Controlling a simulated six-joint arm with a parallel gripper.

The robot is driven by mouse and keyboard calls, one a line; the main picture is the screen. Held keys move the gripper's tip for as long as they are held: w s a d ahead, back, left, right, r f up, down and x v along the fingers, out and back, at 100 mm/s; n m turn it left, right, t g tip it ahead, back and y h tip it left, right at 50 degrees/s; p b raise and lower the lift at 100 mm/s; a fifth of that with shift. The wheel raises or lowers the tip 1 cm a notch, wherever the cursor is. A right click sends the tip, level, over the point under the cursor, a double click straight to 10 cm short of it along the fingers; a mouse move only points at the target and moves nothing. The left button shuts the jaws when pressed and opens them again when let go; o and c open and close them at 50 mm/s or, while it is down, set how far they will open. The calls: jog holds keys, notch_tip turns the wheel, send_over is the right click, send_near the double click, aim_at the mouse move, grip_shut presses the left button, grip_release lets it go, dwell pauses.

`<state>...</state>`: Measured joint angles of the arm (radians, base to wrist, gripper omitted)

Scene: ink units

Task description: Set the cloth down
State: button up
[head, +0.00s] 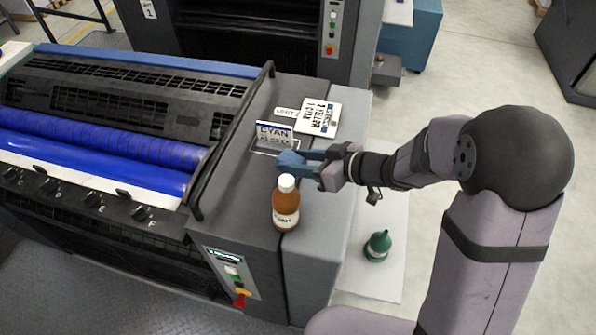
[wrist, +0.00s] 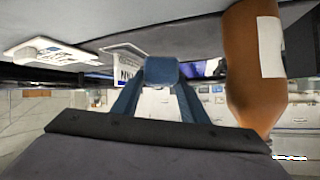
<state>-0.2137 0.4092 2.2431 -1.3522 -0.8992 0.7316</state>
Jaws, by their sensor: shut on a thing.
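My gripper (head: 308,161) has blue fingers and is shut on a small folded blue cloth (head: 289,163). The cloth also shows in the wrist view (wrist: 162,70), pinched between the tips of my gripper (wrist: 161,86). The wrist view is upside down. In the head view the cloth is over the grey top of the press (head: 245,211), just in front of a card marked CYAN (head: 274,133). I cannot tell whether it touches the surface. Most of the cloth's underside is hidden.
A brown bottle with a white cap (head: 286,205) stands close to my gripper, nearer the camera. A black rail (head: 229,140) and blue rollers (head: 110,145) are to the left. A green bottle (head: 378,246) stands lower, at right.

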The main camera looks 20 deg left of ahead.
jog(key=shift+f, duration=2.05)
jog(key=shift+f, duration=0.1)
jog(key=o, duration=1.3)
jog(key=shift+o, duration=0.2)
jog(key=shift+d, duration=0.1)
jog(key=v, duration=1.2)
jog(key=shift+b, duration=0.3)
